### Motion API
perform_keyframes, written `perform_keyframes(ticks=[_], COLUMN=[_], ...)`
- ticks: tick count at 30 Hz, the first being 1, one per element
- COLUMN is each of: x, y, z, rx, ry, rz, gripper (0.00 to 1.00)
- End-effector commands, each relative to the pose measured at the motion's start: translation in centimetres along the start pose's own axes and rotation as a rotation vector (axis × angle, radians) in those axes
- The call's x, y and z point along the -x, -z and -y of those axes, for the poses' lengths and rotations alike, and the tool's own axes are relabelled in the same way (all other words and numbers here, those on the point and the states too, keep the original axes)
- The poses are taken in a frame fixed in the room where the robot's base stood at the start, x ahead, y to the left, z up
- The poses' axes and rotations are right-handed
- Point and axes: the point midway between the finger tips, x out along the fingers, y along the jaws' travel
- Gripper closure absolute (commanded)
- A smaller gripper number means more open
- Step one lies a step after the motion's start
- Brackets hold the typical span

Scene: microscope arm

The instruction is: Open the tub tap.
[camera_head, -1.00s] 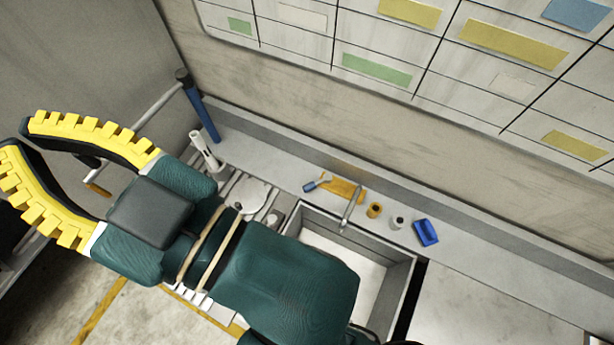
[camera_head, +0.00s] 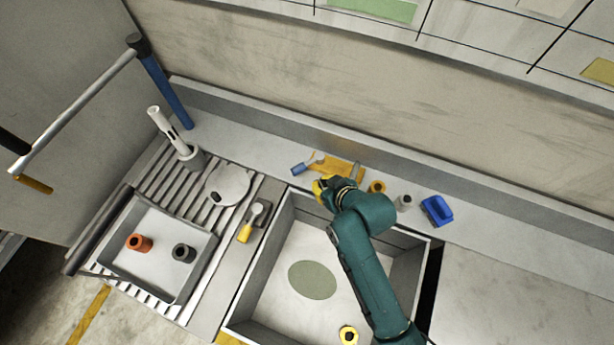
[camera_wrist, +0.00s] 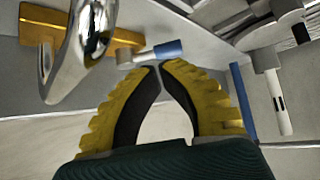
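The tub tap stands on the ledge behind the sink. It has a chrome spout (camera_head: 356,172) on an orange plate (camera_head: 338,166) and a lever with a blue handle (camera_head: 302,168) at the plate's left end. In the wrist view the spout (camera_wrist: 80,45) is large at upper left, and the blue handle (camera_wrist: 168,49) lies just beyond my fingertips. My gripper (camera_head: 318,184) is over the sink's back edge, close in front of the lever. In the wrist view my yellow fingers (camera_wrist: 160,67) nearly meet at the tips, with nothing between them. I cannot tell whether they touch the lever.
The sink (camera_head: 262,270) is below my arm. An orange cup (camera_head: 377,187), a white bottle (camera_head: 403,201) and a blue holder (camera_head: 437,210) stand right of the tap. A yellow-handled brush (camera_head: 250,222) and a tray (camera_head: 160,222) are left. A wall rises behind the ledge.

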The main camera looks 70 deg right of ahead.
Motion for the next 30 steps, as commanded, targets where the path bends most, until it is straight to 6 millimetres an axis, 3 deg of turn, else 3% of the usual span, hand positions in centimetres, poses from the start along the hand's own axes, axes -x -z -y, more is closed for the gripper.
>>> perform_keyframes(ticks=[8,21,30], x=[-0.4,-8.4,-10.0], y=[0.1,0.1,0.2], z=[0.1,0.1,0.1], rx=[0.001,0.001,0.001], ry=[0.001,0.001,0.001], rz=[-0.002,-0.001,-0.003], gripper=[1.00,1.00,1.00])
